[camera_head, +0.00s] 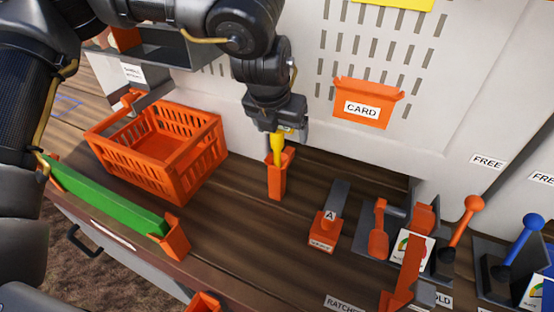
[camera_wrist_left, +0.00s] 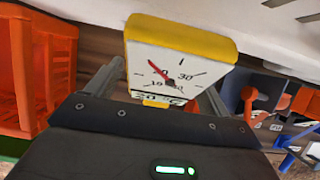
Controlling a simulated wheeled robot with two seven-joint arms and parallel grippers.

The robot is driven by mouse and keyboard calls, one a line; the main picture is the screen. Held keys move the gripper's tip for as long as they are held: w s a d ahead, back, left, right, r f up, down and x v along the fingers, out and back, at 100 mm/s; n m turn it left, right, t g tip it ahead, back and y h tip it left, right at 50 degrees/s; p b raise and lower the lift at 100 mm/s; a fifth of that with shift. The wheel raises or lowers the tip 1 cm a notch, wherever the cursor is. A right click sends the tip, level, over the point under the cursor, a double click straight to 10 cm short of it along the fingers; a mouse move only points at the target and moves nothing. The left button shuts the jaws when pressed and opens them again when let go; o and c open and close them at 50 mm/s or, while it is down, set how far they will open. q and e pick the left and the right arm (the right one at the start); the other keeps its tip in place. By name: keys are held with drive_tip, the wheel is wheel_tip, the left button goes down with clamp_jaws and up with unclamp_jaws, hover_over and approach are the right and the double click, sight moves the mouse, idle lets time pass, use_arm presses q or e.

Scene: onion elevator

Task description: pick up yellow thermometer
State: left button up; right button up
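The yellow thermometer (camera_head: 278,147) stands upright in a narrow orange holder (camera_head: 277,179) on the wooden worktop. Its upper part is partly hidden by my left gripper. In the left wrist view the thermometer (camera_wrist_left: 181,50) shows its white dial with a red needle and a yellow rim. My left gripper (camera_head: 280,138) points down over the thermometer's top. In the left wrist view its two fingers (camera_wrist_left: 160,88) are spread on either side of the dial, with a gap visible, so it looks open. My right gripper is not in view.
An orange basket (camera_head: 208,150) stands left of the holder. A green bar (camera_head: 105,195) lies along the front left. Right of the holder are an orange-and-grey block marked A (camera_head: 325,230) and levers with orange (camera_head: 462,225) and blue knobs (camera_head: 533,222). An orange CARD box (camera_head: 365,108) hangs on the white panel behind.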

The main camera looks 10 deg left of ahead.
use_arm(q)
drive_tip(key=c, duration=1.3)
drive_tip(key=shift+w+r, duration=0.1)
